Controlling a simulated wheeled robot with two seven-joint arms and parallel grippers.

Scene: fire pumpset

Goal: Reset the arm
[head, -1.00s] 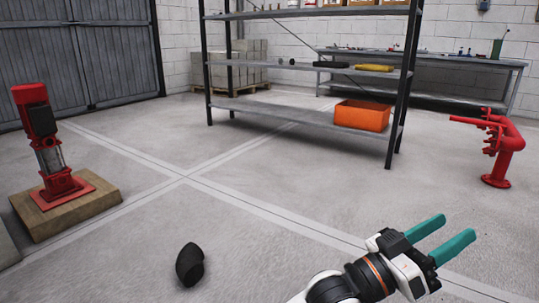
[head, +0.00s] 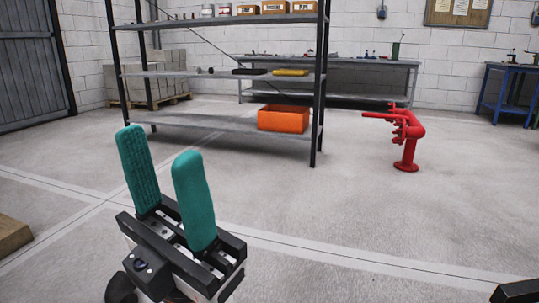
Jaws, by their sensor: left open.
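My left gripper (head: 160,145) shows in the lower left of the head view, with its two teal fingers pointing up and spread apart. Nothing is between the fingers, and the gripper is clear of the shelf behind it. The white and black wrist below it is cut off by the bottom edge. My right gripper cannot be made out; only a dark piece shows in the bottom right corner, too little of it to identify.
A metal shelf rack (head: 215,122) stands ahead with an orange bin (head: 283,118) on its low shelf. A red pipe stand (head: 407,140) stands to the right, and a blue table (head: 503,98) at far right. The floor between is clear. A wooden block (head: 12,235) is at the left edge.

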